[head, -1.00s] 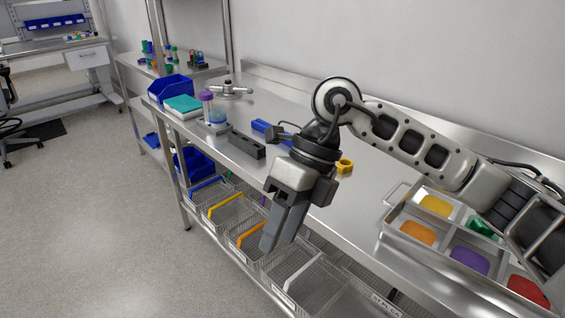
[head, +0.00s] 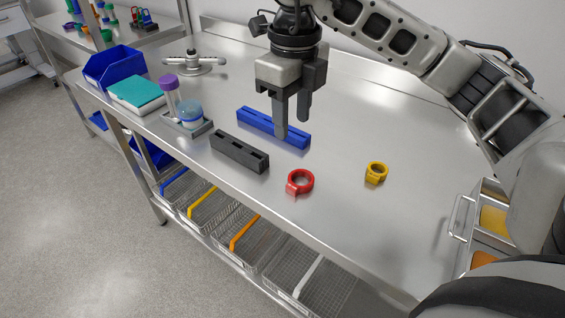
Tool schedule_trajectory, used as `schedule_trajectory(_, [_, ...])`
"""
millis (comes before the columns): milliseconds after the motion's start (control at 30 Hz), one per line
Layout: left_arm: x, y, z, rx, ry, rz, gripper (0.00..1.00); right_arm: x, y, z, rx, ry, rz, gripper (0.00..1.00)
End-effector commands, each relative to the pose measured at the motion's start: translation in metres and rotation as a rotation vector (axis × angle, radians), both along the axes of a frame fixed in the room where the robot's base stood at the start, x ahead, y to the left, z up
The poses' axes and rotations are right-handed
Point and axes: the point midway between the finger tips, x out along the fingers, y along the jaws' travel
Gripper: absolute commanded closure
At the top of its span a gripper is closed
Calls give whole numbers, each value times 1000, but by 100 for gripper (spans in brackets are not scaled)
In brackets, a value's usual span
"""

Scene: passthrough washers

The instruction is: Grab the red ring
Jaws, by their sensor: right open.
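The red ring (head: 300,182) lies flat on the steel table, near its front edge, with a small tab at its lower left. My right gripper (head: 292,130) is open and empty, fingers pointing down, above and behind the ring. It appears in front of the blue slotted block (head: 262,124) in the picture. The fingers are apart from the ring. My left gripper is not in view.
A yellow ring (head: 376,173) lies right of the red one. A dark slotted block (head: 239,151) stands to the left. Farther left are a tube holder (head: 199,127), teal-lidded box (head: 136,92) and blue bin (head: 116,64). A compartment tray (head: 462,222) sits at right. The table's middle right is clear.

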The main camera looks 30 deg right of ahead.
Motion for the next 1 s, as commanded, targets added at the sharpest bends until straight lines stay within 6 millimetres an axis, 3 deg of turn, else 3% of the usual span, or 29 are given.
schedule_trajectory(233, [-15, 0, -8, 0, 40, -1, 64, -2, -1, -51, 0, 6, 0, 57])
schedule_trajectory(400, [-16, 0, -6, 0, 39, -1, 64, -2, 0, -83, 0, 5, 1, 57])
schedule_trajectory(700, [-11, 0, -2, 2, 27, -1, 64, -1, -1, -107, 0, 3, 0, 57])
schedule_trajectory(1000, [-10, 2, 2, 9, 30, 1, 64, -1, -2, -148, 1, 4, 1, 57])
